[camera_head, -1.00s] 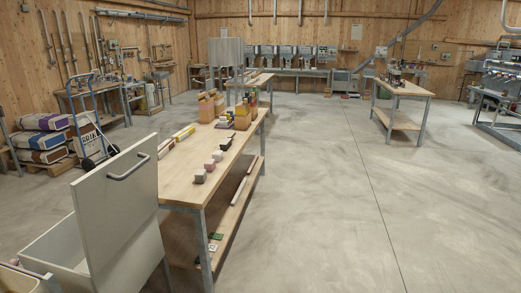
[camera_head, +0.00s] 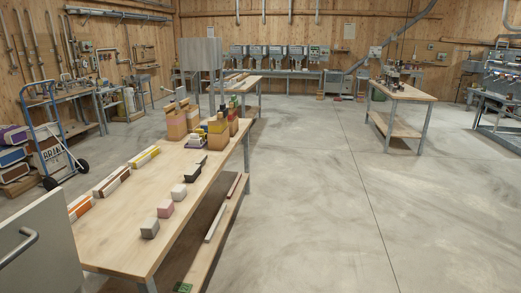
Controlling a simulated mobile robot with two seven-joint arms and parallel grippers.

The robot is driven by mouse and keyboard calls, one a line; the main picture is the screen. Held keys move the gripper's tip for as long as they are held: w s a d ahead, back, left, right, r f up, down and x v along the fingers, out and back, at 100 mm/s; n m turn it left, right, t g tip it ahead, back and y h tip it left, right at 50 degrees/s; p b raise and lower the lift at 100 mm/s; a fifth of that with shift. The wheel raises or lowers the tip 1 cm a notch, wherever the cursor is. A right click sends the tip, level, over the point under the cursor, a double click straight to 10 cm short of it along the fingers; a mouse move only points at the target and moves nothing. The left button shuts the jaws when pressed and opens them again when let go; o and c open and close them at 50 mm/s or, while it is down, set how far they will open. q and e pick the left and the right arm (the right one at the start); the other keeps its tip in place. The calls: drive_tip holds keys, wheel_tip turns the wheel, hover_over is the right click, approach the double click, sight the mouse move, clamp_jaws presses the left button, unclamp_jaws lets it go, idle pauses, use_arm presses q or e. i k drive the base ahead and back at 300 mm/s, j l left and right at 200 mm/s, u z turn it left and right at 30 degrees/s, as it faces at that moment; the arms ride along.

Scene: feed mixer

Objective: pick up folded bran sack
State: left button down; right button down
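I cannot tell which item is the folded bran sack, as no label is readable. Along the left edge of the near wooden table lie long, flat, pale bundles with coloured stripes: an orange-striped bundle (camera_head: 80,207), a brown-striped bundle (camera_head: 112,181) and a yellow-striped bundle (camera_head: 144,157). They may be folded sacks. Neither of my grippers is in view.
A pale panel with a handle (camera_head: 38,250) stands at the near left. A hand truck (camera_head: 50,140) and stacked sacks (camera_head: 14,155) are behind. The floor right is clear.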

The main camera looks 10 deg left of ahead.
sight(106, 187)
drive_tip(key=i+u, duration=0.15)
drive_tip(key=i, duration=0.3)
drive_tip(key=i+l+u, duration=0.15)
drive_tip(key=i, duration=0.25)
drive_tip(key=i+l+u, duration=0.15)
drive_tip(key=i, duration=0.3)
drive_tip(key=i+l+u, duration=0.15)
drive_tip(key=i+u, duration=0.3)
drive_tip(key=i+l+u, duration=0.2)
drive_tip(key=u, duration=0.25)
drive_tip(key=i+l+u, duration=0.2)
drive_tip(key=l+u, duration=0.25)
drive_tip(key=i+l+u, duration=0.2)
drive_tip(key=l+u, duration=0.25)
drive_tip(key=i+l+u, duration=0.15)
drive_tip(key=l+u, duration=0.25)
drive_tip(key=l, duration=0.35)
drive_tip(key=l+u, duration=0.35)
drive_tip(key=l, duration=0.35)
